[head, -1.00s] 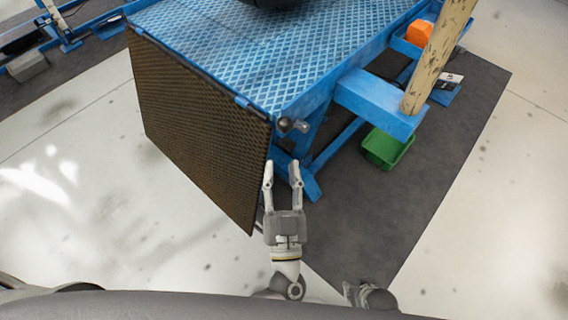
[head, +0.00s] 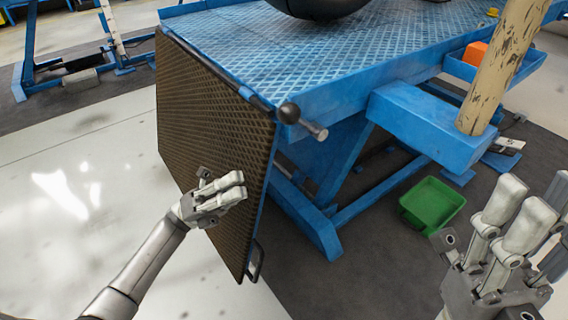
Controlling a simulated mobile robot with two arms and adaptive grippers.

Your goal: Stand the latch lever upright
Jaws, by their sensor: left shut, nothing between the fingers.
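The latch lever (head: 289,113) shows at the near corner of the blue platform in the head view, as a dark ball knob. A short grey pin (head: 315,131) sticks out to the right just beside it. Most of the lever's shaft is hidden, so I cannot tell its exact tilt. My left gripper (head: 242,185) is shut and empty, in front of the mesh panel, below and left of the knob and apart from it. My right gripper (head: 541,205) is at the right edge, partly cut off, with its fingers spread and nothing seen between them.
The brown mesh panel (head: 205,125) hangs down from the left edge of the blue platform (head: 250,40). A blue beam (head: 425,125) with a worn post (head: 500,70) stands to the right. A green bin (head: 432,203) lies on the dark mat.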

